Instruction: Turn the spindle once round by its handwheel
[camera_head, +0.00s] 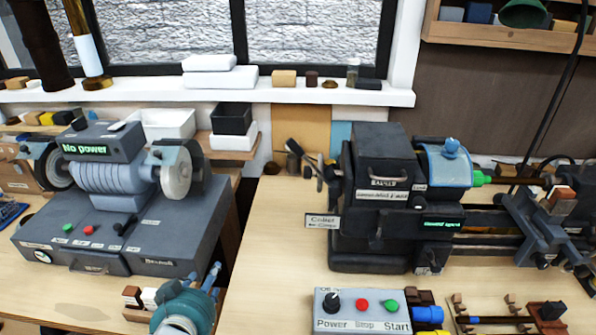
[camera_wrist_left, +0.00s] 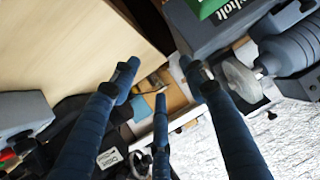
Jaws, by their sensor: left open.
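The lathe headstock (camera_head: 382,190) stands on the right bench. A dark handwheel-like part with handles (camera_head: 304,163) sticks out from its left end; its exact shape is hard to make out. A green spindle nose (camera_head: 479,178) shows at the headstock's right side. My left gripper (camera_head: 214,271) is low in the head view, between the grinder and the lathe, well apart from the handwheel. In the left wrist view its three blue fingers (camera_wrist_left: 157,82) are spread and empty. My right gripper is not in view.
A bench grinder (camera_head: 120,210) marked "No power" stands at left. A control box (camera_head: 362,312) with Power, Stop and Start sits in front of the lathe. The bench top (camera_head: 270,250) left of the lathe is clear. A shelf with boxes runs under the window.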

